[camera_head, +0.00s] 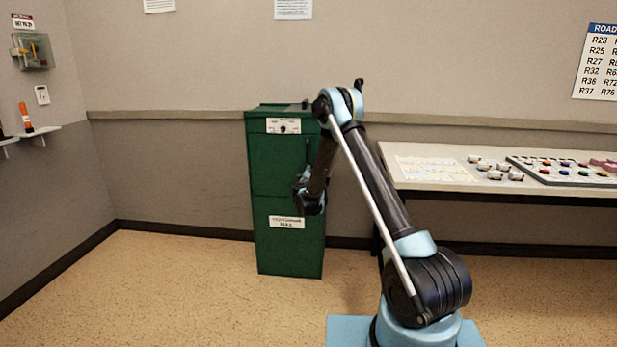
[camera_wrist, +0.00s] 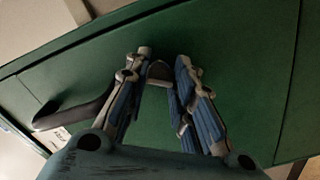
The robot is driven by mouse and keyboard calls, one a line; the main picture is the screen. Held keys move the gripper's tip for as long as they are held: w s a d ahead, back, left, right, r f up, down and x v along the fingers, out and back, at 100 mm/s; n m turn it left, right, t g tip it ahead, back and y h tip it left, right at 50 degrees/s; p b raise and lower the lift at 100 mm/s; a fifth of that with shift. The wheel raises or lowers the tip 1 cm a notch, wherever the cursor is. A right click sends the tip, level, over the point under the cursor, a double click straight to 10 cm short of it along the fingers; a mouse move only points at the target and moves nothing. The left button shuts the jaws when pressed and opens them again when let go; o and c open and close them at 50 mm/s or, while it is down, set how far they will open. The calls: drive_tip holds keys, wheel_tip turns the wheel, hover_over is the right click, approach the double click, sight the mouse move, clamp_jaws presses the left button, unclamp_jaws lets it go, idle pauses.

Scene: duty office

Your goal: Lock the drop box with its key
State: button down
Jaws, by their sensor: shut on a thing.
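The green drop box (camera_head: 270,180) stands upright against the back wall, its doors closed as far as I can see. A white plate (camera_head: 283,126) with a dark round spot, perhaps the lock, is near its top. My gripper (camera_head: 309,200) hangs in front of the box's right side, below that plate.
A dark handle (camera_wrist: 75,115) projects from the box front, left of my fingers in the wrist view. A table (camera_head: 440,178) with a board and small pieces stands to the right. The floor (camera_head: 180,275) left of the box is clear.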

drive_tip(key=shift+s+a+n, duration=0.1)
drive_tip(key=shift+a+n, duration=0.05)
drive_tip(key=shift+n, duration=1.5)
drive_tip(key=shift+a+n, duration=0.1)
drive_tip(key=shift+n, duration=1.55)
drive_tip(key=shift+f, duration=0.1)
drive_tip(key=c, duration=1.4)
unclamp_jaws()
drive_tip(key=shift+o, duration=0.2)
drive_tip(key=shift+d, duration=0.1)
